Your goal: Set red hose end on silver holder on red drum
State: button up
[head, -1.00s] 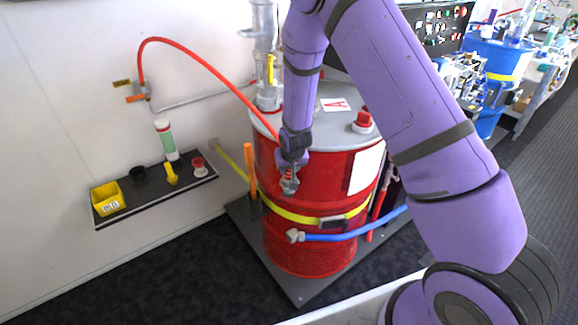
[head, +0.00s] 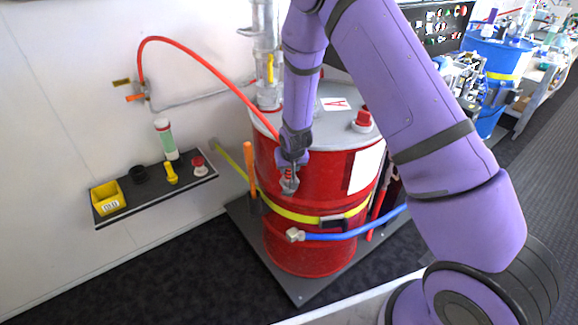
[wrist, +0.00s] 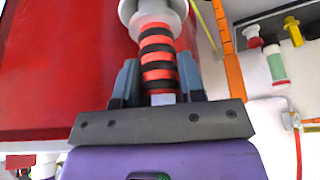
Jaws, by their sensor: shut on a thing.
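The red drum (head: 285,245) stands on a dark base plate, with a grey lid. My gripper (head: 289,172) is in front of the drum's upper side, below the lid rim. In the wrist view my gripper (wrist: 158,88) is shut on the red hose end (wrist: 157,45), which has black bands and a grey metal fitting at its far tip. The red hose (head: 200,60) arches from the wall to behind my arm. In the head view a grey fitting shows below my fingers. I cannot clearly make out the silver holder, nor whether the fitting touches it.
A yellow strap (head: 300,216) circles the drum, and a blue hose (head: 345,236) with a metal end crosses its front. An orange bar (head: 249,168) stands at the drum's left. A wall shelf (head: 150,196) holds a yellow bin and several small items.

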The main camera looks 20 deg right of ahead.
jog(key=shift+f, duration=0.45)
jog(key=o, duration=0.8)
jog(key=shift+v, duration=5.45)
